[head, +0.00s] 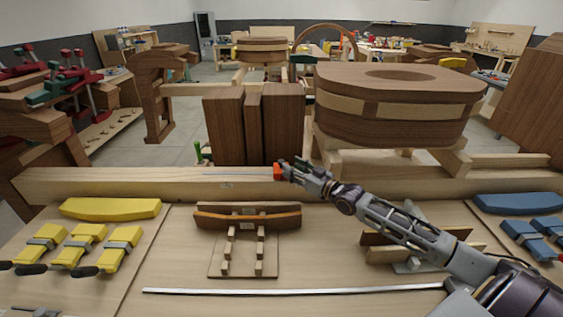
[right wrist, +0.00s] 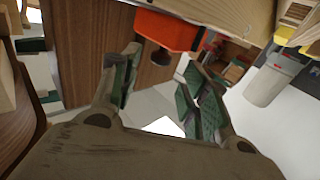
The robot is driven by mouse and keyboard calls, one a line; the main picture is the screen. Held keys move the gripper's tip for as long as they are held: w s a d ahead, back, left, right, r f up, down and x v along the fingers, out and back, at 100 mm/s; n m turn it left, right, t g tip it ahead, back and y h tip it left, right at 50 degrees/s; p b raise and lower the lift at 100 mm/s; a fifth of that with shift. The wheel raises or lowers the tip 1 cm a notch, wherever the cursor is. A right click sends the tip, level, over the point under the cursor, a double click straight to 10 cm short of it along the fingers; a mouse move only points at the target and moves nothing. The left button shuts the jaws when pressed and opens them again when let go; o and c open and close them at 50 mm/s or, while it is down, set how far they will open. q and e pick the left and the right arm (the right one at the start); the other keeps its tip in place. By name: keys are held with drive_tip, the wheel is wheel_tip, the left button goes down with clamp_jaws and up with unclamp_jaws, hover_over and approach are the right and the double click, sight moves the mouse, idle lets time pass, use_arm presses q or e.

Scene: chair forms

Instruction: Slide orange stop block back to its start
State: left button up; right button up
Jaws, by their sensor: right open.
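The orange stop block (head: 278,172) sits at the long wooden beam behind the bench top, near the middle of the head view. In the right wrist view it is a large orange block (right wrist: 165,30) against the pale wood, with a dark round knob (right wrist: 160,58) below it. My right gripper (head: 291,168) reaches in from the lower right, its fingers close to the block. In the right wrist view the green-padded fingers (right wrist: 158,80) are apart with nothing between them, and the block lies beyond their tips. Its near side is partly hidden in the head view.
The beam (head: 120,187) runs across the bench's back edge, with a thin scale line (head: 235,174) on it. Dark wooden boards (head: 225,125) stand just behind. Yellow clamps (head: 80,245) lie left, a wooden fixture (head: 245,220) centre, a metal bar (head: 290,291) in front.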

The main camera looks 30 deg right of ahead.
sight(281, 161)
drive_tip(key=shift+p+x, duration=0.35)
drive_tip(key=shift+x, duration=2.75)
clamp_jaws()
